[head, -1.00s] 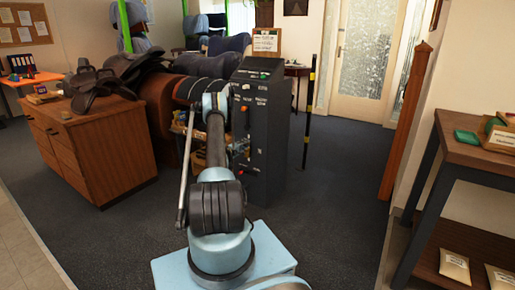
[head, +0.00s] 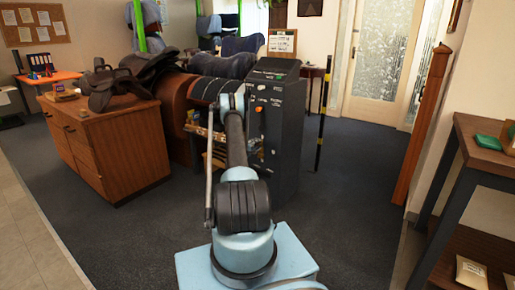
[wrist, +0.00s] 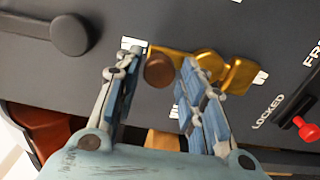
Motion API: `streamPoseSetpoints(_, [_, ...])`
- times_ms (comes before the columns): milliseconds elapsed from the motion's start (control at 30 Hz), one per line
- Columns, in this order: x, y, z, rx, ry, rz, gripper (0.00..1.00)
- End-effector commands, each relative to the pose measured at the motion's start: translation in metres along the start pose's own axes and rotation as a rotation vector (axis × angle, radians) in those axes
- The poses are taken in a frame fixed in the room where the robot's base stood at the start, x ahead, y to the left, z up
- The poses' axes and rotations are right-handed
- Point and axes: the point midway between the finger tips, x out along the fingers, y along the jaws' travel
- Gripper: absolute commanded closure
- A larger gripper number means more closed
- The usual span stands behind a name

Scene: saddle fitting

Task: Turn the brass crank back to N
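The brass crank (wrist: 205,62) lies across the dark panel in the wrist view, with a round brown knob (wrist: 158,70) at its left end. Pale marks show by both ends of the crank; their lettering is not readable. My gripper (wrist: 160,60) is open, with one finger on each side of the brown knob. The knob sits closer to the left finger; I cannot tell whether it touches. The right finger covers part of the brass arm. In the head view the dark control cabinet (head: 285,125) stands beyond my arm, which hides the crank.
A black knob (wrist: 70,35) is at upper left in the wrist view. A red-tipped lever (wrist: 306,128) by the word LOCKED is at right. A wooden cabinet (head: 110,150) with a saddle (head: 115,85) stands left, a shelf (head: 485,160) right.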

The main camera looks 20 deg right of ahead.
Motion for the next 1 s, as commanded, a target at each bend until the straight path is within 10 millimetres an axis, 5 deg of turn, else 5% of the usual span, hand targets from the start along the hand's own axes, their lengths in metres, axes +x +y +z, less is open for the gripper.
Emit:
streamPoseSetpoints(467, [-0.007,0.001,0.005,0.0,-0.008,0.001,0.57])
streamPoseSetpoints(1000, [-0.1,0.0,0.004,-0.001,-0.005,0.0,0.57])
